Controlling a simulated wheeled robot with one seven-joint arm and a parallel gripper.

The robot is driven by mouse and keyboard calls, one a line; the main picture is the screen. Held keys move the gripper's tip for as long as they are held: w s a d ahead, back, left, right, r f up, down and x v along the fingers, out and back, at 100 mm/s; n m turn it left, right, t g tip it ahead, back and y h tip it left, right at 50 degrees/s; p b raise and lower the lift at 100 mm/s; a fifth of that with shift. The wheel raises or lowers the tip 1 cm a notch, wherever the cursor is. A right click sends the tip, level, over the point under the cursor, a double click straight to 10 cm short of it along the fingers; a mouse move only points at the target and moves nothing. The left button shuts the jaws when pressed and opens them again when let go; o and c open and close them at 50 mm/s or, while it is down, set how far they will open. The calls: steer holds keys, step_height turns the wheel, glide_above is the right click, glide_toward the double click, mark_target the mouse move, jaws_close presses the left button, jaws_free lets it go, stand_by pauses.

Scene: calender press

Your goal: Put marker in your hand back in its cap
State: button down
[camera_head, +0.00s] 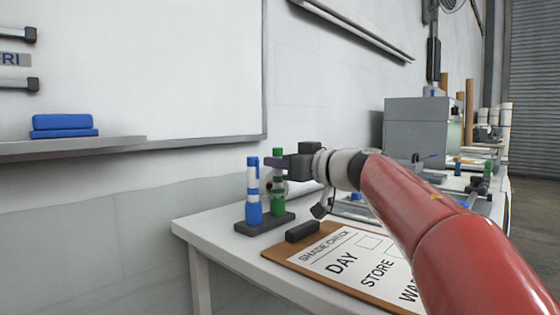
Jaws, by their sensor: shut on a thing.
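A dark holder (265,224) stands at the left end of the white table. A blue-and-white marker (253,180) stands upright in the blue cap (253,214) on its left side. My gripper (278,164) reaches in from the right and is shut on the green marker (278,153), which looks upright. Its green end sticks up above the jaws. A green cap (277,206) is on the holder's right side, directly below the marker in this view. The jaws and the small size hide the marker's tip, so I cannot tell whether it is inside the cap.
A black eraser-like block (302,231) and a brown clipboard (285,252) with a printed sheet lie in front of the holder. A whiteboard (130,70) with a ledge holding blue blocks (63,125) is on the wall. A grey box (418,122) stands farther back.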

steer(key=shift+f, duration=0.4)
steer(key=c, duration=1.2)
jaws_free()
